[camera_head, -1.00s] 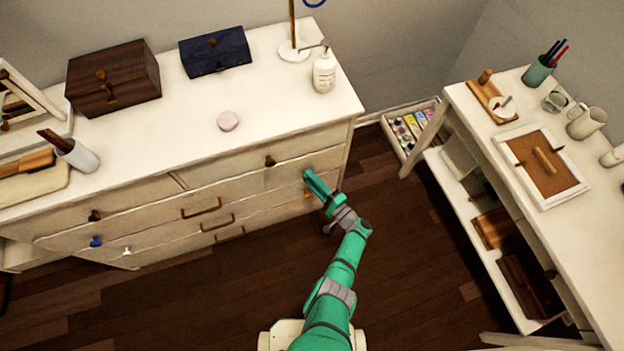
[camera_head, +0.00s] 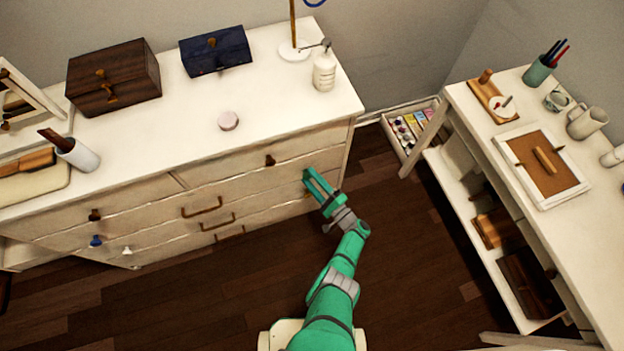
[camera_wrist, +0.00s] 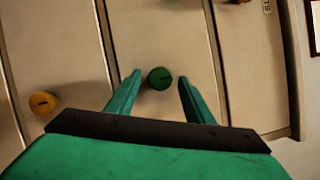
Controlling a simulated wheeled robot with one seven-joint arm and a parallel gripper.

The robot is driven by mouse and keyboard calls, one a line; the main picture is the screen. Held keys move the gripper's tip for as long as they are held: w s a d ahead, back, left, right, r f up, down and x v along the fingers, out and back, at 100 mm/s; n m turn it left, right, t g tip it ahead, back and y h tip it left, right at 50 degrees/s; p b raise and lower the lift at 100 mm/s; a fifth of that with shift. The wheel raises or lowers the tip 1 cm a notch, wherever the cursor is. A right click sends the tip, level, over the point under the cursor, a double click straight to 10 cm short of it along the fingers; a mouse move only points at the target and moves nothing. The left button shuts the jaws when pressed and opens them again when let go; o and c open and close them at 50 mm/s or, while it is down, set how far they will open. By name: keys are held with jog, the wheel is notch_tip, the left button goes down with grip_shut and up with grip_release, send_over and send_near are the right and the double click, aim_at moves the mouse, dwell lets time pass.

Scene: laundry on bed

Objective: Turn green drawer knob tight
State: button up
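The green drawer knob (camera_wrist: 160,78) shows in the wrist view on a cream drawer front, with a dark slot across its face. My gripper (camera_wrist: 159,82) is open, with one finger on each side of the knob and a gap on both sides. I cannot tell how deep the knob sits between the fingertips. In the head view my green gripper (camera_head: 312,186) is at the right part of the dresser front (camera_head: 225,176), and the green knob cannot be told apart from the fingers there.
A yellow knob (camera_wrist: 43,102) is on the neighbouring drawer, and a brown knob (camera_head: 270,160) is on the drawer above. Blue (camera_head: 96,241) and white (camera_head: 127,250) knobs are at the left. A side table (camera_head: 609,240) stands at the right. Floor between is clear.

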jog(key=v, duration=1)
jog(key=shift+s+d, duration=0.25)
jog(key=shift+s, duration=0.05)
jog(key=shift+f, duration=0.1)
